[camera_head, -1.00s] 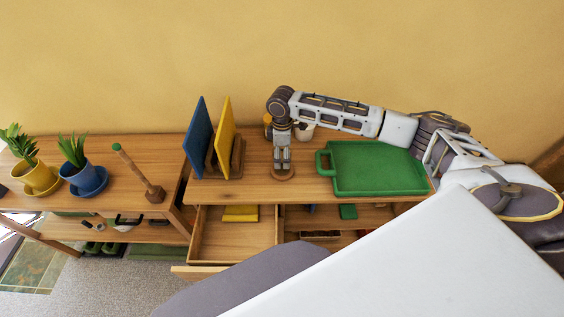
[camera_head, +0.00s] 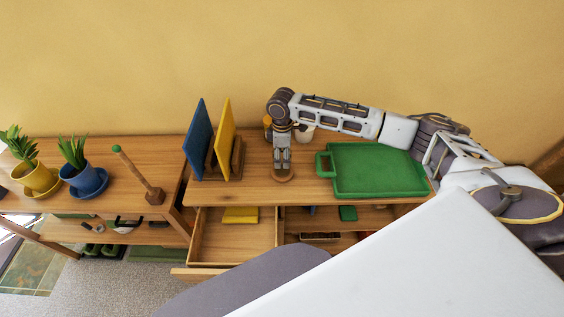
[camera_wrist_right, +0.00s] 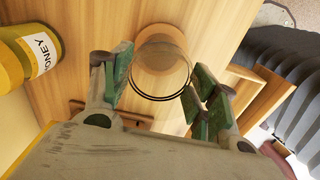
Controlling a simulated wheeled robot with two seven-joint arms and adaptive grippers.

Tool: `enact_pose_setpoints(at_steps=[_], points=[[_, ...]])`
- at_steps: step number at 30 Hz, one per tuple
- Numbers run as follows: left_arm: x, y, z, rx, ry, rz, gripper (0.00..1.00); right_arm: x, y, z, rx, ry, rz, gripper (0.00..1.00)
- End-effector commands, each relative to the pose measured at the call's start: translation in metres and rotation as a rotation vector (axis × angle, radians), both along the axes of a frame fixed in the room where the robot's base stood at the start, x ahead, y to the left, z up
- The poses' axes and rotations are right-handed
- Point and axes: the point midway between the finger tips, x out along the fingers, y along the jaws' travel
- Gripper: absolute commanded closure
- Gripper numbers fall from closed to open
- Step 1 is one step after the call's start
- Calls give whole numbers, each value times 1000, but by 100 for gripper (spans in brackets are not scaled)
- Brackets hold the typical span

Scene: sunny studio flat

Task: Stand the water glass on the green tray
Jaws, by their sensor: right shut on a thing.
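My right gripper (camera_head: 282,168) points down over a round wooden coaster (camera_head: 283,177) on the shelf unit's top. In the right wrist view its green-padded fingers (camera_wrist_right: 160,88) are shut on the clear water glass (camera_wrist_right: 160,96), one on each side. The glass is over the coaster (camera_wrist_right: 160,52); I cannot tell whether it touches it. In the head view the gripper hides the glass. The green tray (camera_head: 376,168) lies flat to the right of the gripper, with its handle toward it and nothing on it. My left gripper is not in view.
A blue board (camera_head: 198,138) and a yellow board (camera_head: 224,138) stand in a rack left of the gripper. A honey jar (camera_wrist_right: 38,52) and a pale cup (camera_head: 305,133) stand behind it. A drawer (camera_head: 234,242) is open below. Potted plants stand farther left.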

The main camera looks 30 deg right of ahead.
Motion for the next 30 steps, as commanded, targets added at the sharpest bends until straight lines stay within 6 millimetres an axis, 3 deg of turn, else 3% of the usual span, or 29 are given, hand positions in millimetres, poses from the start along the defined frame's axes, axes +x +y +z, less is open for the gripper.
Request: enact_pose_setpoints(at_steps=[11, 24, 30], points=[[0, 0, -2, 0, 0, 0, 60, 1, 0, 16, 1, -3, -1, 92], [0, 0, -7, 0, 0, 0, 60, 1, 0, 77, 0, -4, 0, 92], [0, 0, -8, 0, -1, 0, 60, 1, 0, 96, 1, -2, 0, 92]])
